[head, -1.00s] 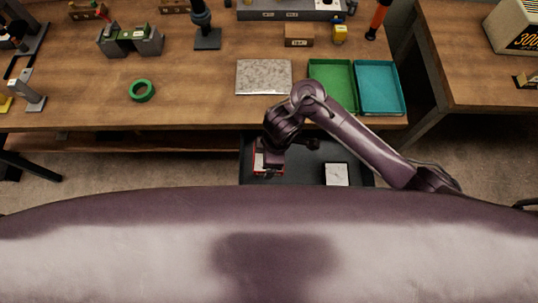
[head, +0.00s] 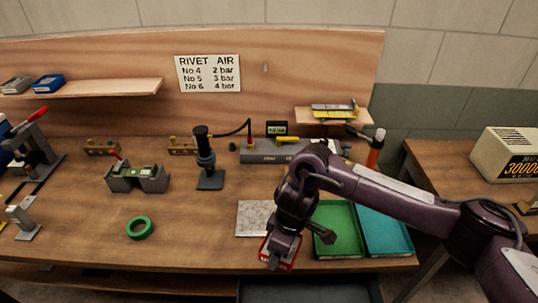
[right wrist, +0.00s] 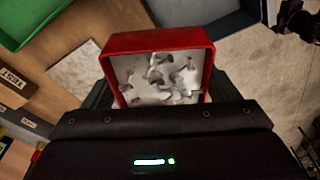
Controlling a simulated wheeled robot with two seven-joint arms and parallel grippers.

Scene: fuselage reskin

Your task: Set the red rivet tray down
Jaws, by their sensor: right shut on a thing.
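The red rivet tray (head: 281,254) is held in my right gripper (head: 272,260), near the front edge of the workbench in the head view. In the right wrist view the red tray (right wrist: 160,42) stands in front of the gripper, with a pale inside and several small grey rivets in it. The near side of the tray and the jaw tips are hidden by the gripper body. My right arm reaches in from the right over the green tray. My left gripper is not in view.
A green tray (head: 339,247) and a teal tray (head: 390,245) lie at the bench's front right. A speckled grey plate (head: 250,218) lies left of the gripper. A green tape ring (head: 140,229) lies further left, with clear wood between. A dark drawer (head: 300,290) is below the edge.

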